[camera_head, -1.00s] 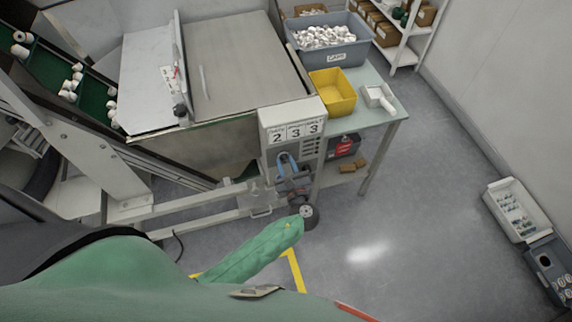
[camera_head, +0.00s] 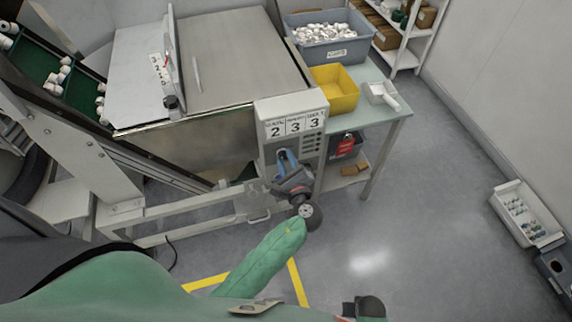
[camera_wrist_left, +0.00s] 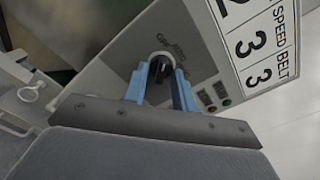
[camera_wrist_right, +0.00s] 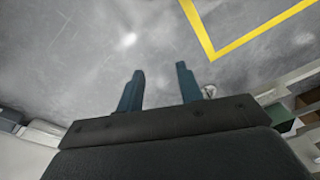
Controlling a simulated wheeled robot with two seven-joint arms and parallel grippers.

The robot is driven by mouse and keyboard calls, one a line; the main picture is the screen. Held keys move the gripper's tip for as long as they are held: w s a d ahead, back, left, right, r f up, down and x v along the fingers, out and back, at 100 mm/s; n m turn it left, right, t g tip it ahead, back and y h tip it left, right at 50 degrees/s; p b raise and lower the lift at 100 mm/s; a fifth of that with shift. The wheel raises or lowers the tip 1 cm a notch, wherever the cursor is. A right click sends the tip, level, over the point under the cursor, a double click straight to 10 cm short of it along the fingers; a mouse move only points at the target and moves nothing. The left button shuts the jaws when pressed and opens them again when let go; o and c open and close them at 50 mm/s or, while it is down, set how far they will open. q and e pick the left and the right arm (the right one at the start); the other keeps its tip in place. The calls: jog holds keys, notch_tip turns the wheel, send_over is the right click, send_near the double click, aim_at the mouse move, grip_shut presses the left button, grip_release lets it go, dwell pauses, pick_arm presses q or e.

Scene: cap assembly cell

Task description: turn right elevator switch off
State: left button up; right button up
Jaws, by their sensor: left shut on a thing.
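The switch (camera_wrist_left: 158,72) is a black rotary knob in a pale round collar on the grey control panel (camera_head: 312,150). Small lettering, including AUTO, is printed beside it in the left wrist view. My left gripper (camera_head: 285,158) is at the panel, its blue fingers on either side of the knob and shut on it. In the head view the gripper hides the knob. The exact position of the knob's pointer is hard to read. My right gripper (camera_wrist_right: 158,90) is open and empty, its fingers apart over the grey floor.
Number cards reading 2, 3, 3 (camera_head: 295,127) sit at the panel's top. Right of it stands a table with a yellow bin (camera_head: 335,88), a white scoop (camera_head: 382,95) and a grey crate of caps (camera_head: 328,52).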

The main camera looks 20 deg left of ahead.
pick_arm(q)
jog(key=shift+n+b, duration=0.5)
jog(key=shift+n, duration=0.1)
pick_arm(e)
jog(key=shift+w+a+r, duration=0.1)
jog(key=shift+w+r, duration=0.1)
jog(key=shift+r, duration=0.65)
jog(key=shift+w+a+r, duration=0.15)
jog(key=shift+w+r, duration=0.1)
jog(key=shift+r, duration=0.65)
jog(key=shift+w+a+r, duration=0.1)
jog(key=shift+w+r, duration=0.1)
jog(key=shift+r, duration=0.65)
pick_arm(q)
jog(key=o, duration=1)
jog(key=shift+s+d, duration=0.25)
jog(key=shift+s, duration=0.15)
jog(key=shift+b+v, duration=1.25)
jog(key=shift+v, duration=2.2)
pick_arm(e)
notch_tip(320, 180, up, 11)
jog(key=shift+w+a+f, duration=0.2)
jog(key=shift+w+a, duration=0.1)
jog(key=shift+a, duration=0.05)
